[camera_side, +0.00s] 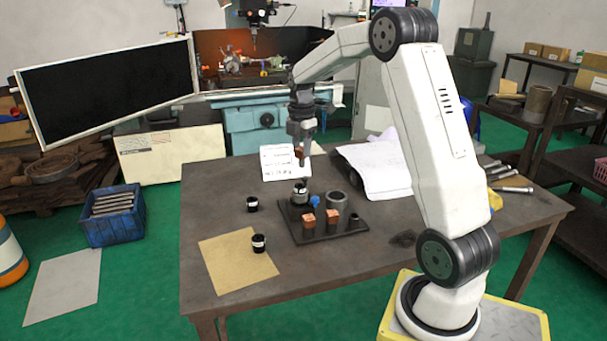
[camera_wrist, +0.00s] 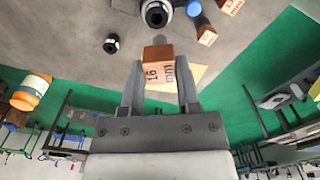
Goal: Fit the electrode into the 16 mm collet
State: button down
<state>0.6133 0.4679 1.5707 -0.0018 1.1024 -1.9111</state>
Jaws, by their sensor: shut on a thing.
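My gripper (camera_side: 304,146) is shut on a copper electrode (camera_wrist: 158,66), a block marked "16 mm" between the two fingers in the wrist view. In the side view the electrode (camera_side: 300,154) hangs in the air above the far part of the bench fixture. The chuck (camera_side: 299,193) stands below it on a dark plate; its round, dark opening shows at the top of the wrist view (camera_wrist: 156,14). The electrode is apart from the chuck. Two black collets stand on the bench, one at the back left (camera_side: 252,204) and one nearer (camera_side: 259,243). I cannot read their sizes.
The dark plate (camera_side: 322,236) also carries two copper blocks (camera_side: 308,222) (camera_side: 333,217), a grey cylinder (camera_side: 336,201), a blue knob (camera_side: 314,201) and a small dark cylinder (camera_side: 353,220). Tan paper (camera_side: 228,272) lies at the front left. Left of the plate is mostly free.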

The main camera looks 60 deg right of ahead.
aim_at(300, 166)
jog(key=shift+w, duration=0.3)
jog(key=shift+f, duration=0.15)
jog(key=shift+f, duration=2.6)
jog(key=shift+f, duration=1.75)
dwell(0.5)
jog(key=shift+c, duration=1.2)
grip_release()
